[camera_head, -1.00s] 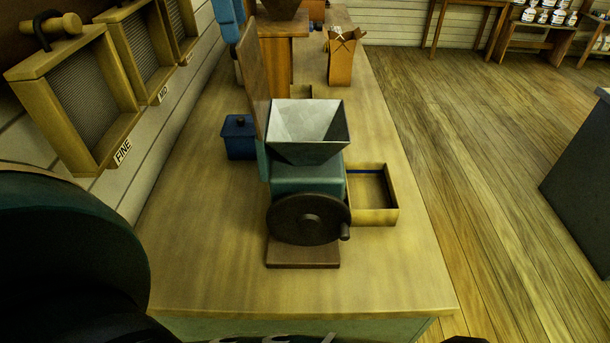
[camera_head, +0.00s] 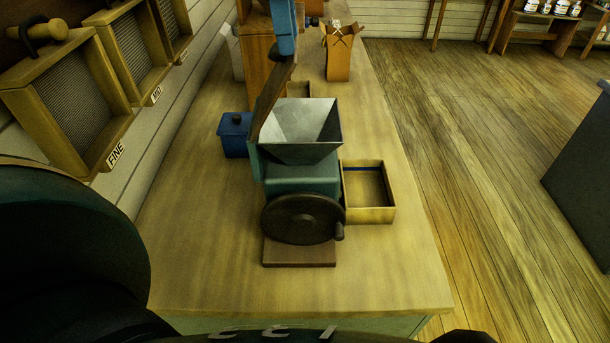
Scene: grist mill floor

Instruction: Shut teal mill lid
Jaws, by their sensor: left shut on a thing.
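The teal mill (camera_head: 300,180) stands on the counter with a grey, open-topped hopper (camera_head: 300,125) and a dark handwheel in front. Its brown wooden lid (camera_head: 268,100) rises from the hopper's left side and leans right at a steep tilt, so the hopper mouth is still uncovered. My left gripper (camera_head: 285,48), with blue parts, is at the lid's upper end and shut on it; the fingertips are partly hidden there. My right gripper is not in view.
An open wooden drawer box (camera_head: 368,190) is right of the mill, and a blue lidded box (camera_head: 235,135) is left. A brown paper bag (camera_head: 339,55) stands farther back. Framed sieves (camera_head: 70,105) hang on the left wall. The counter's front (camera_head: 370,285) is clear.

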